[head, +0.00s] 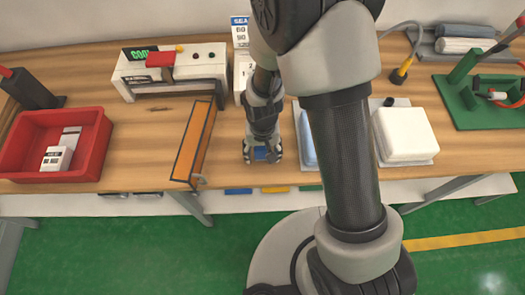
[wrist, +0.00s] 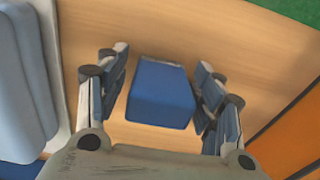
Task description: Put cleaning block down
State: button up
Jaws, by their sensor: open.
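The blue cleaning block (wrist: 160,93) rests on the wooden table between the two fingers of my gripper (wrist: 160,85) in the wrist view. A gap shows on each side of the block, so the fingers stand apart from it. In the head view my gripper (head: 263,152) points down at the table near its front edge. A small part of the blue block (head: 262,154) shows between the fingertips there; the rest is hidden by the gripper.
An orange-faced panel (head: 196,140) stands left of my gripper, and a pale blue pad (head: 307,140) lies close on its right. A white block (head: 404,132) sits further right. A red bin (head: 95,145) is at the far left. Bare wood (head: 150,140) lies between bin and panel.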

notch_tip(320, 180, up, 12)
jog(key=p, duration=0.4)
jog(key=shift+r, duration=0.2)
jog(key=s+d+r+t, duration=0.1)
jog(key=s+d+r, duration=0.2)
jog(key=r, duration=0.4)
jog(key=s+d+r+t, duration=0.2)
jog(key=s+d+r, duration=0.2)
jog(key=s+r, duration=0.2)
jog(key=s+d+r+t, duration=0.1)
jog(key=s+d+r, duration=0.3)
jog(key=r, duration=0.6)
jog(key=shift+s+t, duration=0.3)
jog(key=shift+o, duration=0.5)
jog(key=shift+r, duration=0.1)
